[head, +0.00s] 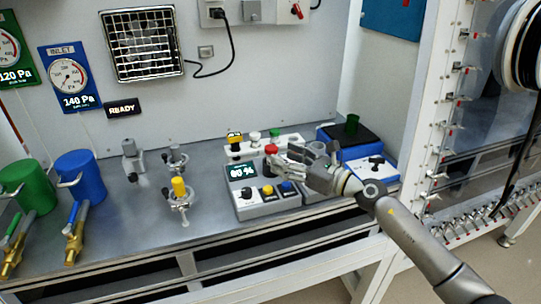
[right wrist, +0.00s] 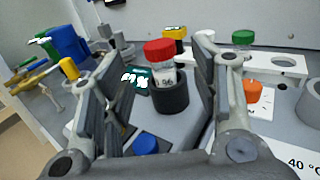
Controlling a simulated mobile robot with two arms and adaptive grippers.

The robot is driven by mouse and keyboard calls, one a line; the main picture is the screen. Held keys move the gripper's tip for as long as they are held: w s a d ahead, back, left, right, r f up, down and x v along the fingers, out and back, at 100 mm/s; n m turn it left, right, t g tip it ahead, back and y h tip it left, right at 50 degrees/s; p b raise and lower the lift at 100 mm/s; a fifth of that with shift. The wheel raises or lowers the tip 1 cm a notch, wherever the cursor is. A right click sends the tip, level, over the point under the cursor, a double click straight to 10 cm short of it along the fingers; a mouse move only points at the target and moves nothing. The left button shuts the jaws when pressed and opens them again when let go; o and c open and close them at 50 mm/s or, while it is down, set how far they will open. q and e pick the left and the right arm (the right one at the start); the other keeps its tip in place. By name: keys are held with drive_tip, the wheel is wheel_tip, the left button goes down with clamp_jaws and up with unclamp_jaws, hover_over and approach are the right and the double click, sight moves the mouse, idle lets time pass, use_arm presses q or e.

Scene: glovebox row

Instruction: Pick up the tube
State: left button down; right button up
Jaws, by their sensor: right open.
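A clear tube with a red cap (right wrist: 159,50) stands upright in a dark round holder (right wrist: 171,98) in the right wrist view. Its red cap also shows in the head view (head: 271,149), at the fingertips of my right gripper (head: 282,157). My right gripper is open, with one finger to the left of the tube and one to the right in the wrist view. I see no finger closed on the tube. The holder's lower part is hidden in the head view. My left gripper is not in view.
A grey control box (head: 263,207) with knobs and a display is below the gripper. A white rack (right wrist: 277,65) with a green-capped tube (right wrist: 243,38) stands behind. A blue-and-white device (head: 372,167) is to the right. Valves (head: 179,190) stand left on the bench.

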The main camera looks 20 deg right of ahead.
sight(272, 148)
drive_tip(key=shift+w+a+r, duration=0.15)
drive_tip(key=shift+w, duration=0.15)
drive_tip(key=x, duration=0.1)
drive_tip(key=p+x, duration=0.1)
drive_tip(key=x, duration=0.2)
drive_tip(key=shift+w+r+p, duration=0.15)
drive_tip(key=shift+r+p, duration=0.2)
drive_tip(key=shift+w+a+f, duration=0.1)
drive_tip(key=shift+w+a, duration=0.1)
drive_tip(key=shift+d, duration=0.1)
drive_tip(key=shift+c, duration=0.7)
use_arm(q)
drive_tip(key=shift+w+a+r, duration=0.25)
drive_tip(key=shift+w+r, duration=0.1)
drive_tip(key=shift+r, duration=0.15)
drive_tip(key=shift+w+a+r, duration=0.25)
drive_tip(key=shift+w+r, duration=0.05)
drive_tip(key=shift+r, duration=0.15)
use_arm(e)
drive_tip(key=c, duration=1)
drive_tip(key=shift+o, duration=0.2)
